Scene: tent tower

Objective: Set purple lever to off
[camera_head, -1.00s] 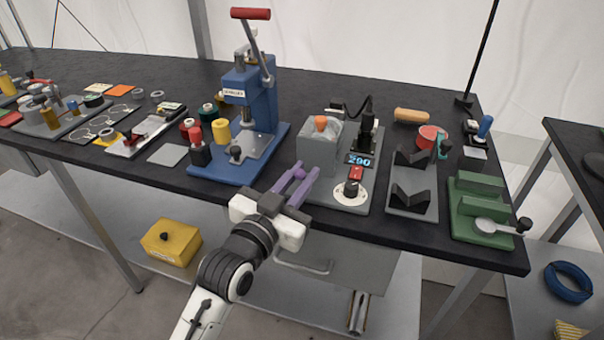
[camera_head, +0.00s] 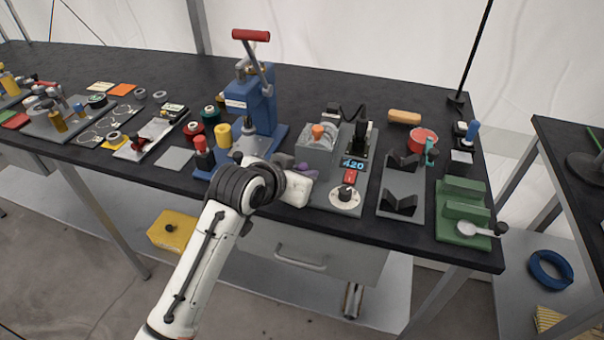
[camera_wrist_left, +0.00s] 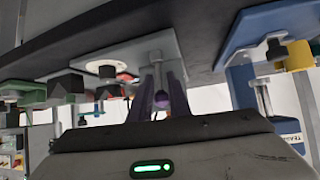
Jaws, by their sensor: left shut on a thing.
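A thin grey shaft (camera_wrist_left: 157,74) runs from the knob toward the plate. In the head view the wrist hides most of the lever, and I see no on or off mark. My right gripper is not in view.
The device also carries a lit display (camera_head: 354,164), a red switch (camera_head: 349,176), a dial (camera_head: 345,197) and an orange knob (camera_head: 318,131). A blue press (camera_head: 250,100) stands close on the left, black V-blocks (camera_head: 400,203) on the right. The table's front edge lies under my wrist.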

